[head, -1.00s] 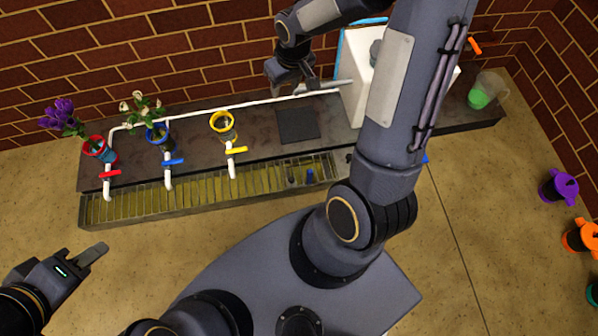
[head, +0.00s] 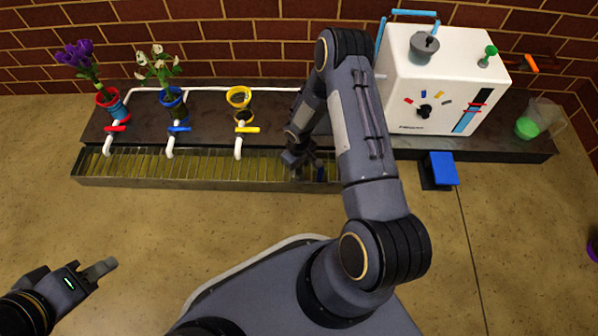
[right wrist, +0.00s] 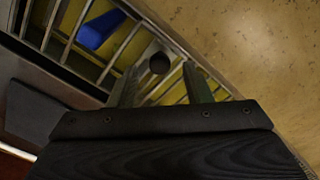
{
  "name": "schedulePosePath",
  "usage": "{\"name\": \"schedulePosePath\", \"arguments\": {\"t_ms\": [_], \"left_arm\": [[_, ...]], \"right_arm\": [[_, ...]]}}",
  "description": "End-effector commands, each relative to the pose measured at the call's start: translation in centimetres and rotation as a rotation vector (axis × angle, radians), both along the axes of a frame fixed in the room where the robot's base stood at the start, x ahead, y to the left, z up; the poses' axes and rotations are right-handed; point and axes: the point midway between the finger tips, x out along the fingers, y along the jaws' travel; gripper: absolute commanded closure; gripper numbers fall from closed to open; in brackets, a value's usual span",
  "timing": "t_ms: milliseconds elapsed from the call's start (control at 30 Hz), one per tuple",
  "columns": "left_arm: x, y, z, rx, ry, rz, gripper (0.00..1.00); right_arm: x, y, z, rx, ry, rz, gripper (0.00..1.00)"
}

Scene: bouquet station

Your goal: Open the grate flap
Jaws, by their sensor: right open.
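The long grate (head: 200,167) with metal bars over a yellow inside runs along the counter's front. In the right wrist view a dark round knob (right wrist: 159,63) stands over the bars (right wrist: 60,45), between my right gripper's fingertips in the picture. I cannot tell how far below them it is. The flap's outline is not clear. My right gripper (head: 306,163) is open at the grate's right part and also shows in the right wrist view (right wrist: 160,85). My left gripper (head: 100,268) hangs over the floor at lower left; its jaw opening is unclear.
A blue piece (right wrist: 98,29) lies inside the grate. Red, blue and yellow taps (head: 246,129) reach over the grate, with pots (head: 239,98) behind. A white machine (head: 440,90) stands right, with a blue pedal (head: 443,168) below. The floor in front is clear.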

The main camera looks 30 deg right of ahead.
Motion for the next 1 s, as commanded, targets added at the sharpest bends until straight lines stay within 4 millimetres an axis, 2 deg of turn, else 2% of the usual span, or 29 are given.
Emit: {"name": "schedulePosePath", "arguments": {"t_ms": [33,133,467,833,1000], "left_arm": [[0.0,0.0,-0.7,0.000,0.000,0.000,0.64],[0.0,0.0,-1.0,0.000,0.000,0.000,0.64],[0.0,0.0,-1.0,0.000,0.000,0.000,0.64],[0.0,0.0,-1.0,0.000,0.000,0.000,0.64],[0.0,0.0,-1.0,0.000,0.000,0.000,0.64]], "right_arm": [[0.0,0.0,-1.0,0.000,0.000,0.000,0.55],[0.0,0.0,-1.8,0.000,0.001,-0.001,0.55],[0.0,0.0,-2.1,0.000,0.000,-0.001,0.55],[0.0,0.0,-2.0,0.000,0.000,-0.001,1.00],[0.0,0.0,-2.0,0.000,0.000,-0.001,1.00]]}}
